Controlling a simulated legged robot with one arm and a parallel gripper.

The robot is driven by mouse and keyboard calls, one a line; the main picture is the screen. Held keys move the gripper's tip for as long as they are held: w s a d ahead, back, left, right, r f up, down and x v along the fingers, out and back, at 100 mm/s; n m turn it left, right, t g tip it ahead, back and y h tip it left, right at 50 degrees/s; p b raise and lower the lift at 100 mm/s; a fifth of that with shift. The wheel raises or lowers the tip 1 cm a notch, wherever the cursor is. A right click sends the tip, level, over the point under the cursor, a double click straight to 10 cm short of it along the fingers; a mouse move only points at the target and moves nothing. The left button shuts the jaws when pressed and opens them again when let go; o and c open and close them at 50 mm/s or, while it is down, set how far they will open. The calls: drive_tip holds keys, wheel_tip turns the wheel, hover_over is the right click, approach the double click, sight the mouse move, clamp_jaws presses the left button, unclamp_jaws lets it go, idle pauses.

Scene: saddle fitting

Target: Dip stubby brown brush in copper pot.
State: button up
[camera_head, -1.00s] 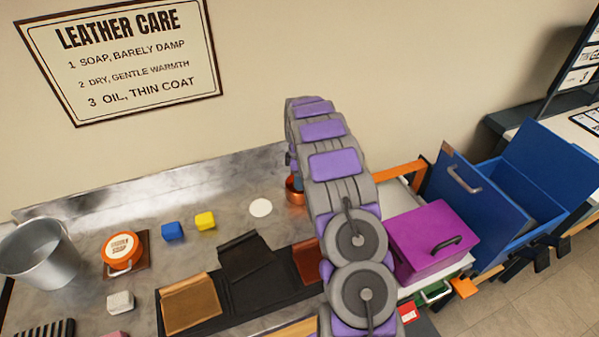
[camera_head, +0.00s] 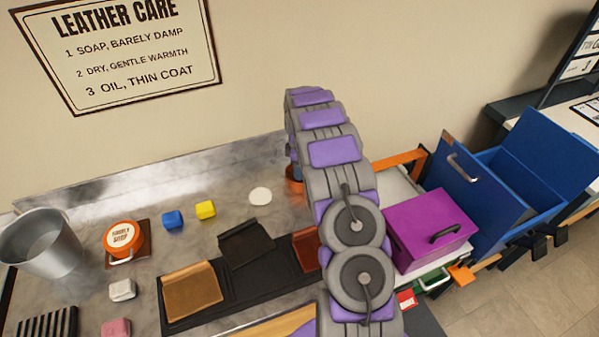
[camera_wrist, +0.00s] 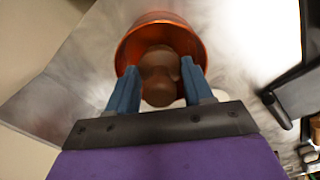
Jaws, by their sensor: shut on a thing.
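In the wrist view, my gripper (camera_wrist: 160,92) has its two blue fingers closed on the stubby brown brush (camera_wrist: 159,78). The copper pot (camera_wrist: 130,50) is right beyond the brush, and its round rim shows around the brush's far part. The brush overlaps the pot's mouth in this view; how deep its lower end sits is hidden. In the head view, the copper pot (camera_head: 293,186) shows only as a sliver at the left of my arm, which covers most of it. The brush is hidden there.
A white round piece (camera_head: 260,196) lies left of the pot. A purple box (camera_head: 432,230) is right of my arm.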

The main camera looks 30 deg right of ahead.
drive_tip(key=shift+r+p, duration=1.05)
drive_tip(key=shift+r, duration=2.3)
drive_tip(key=shift+r+p, duration=0.8)
drive_tip(key=shift+r, duration=1.2)
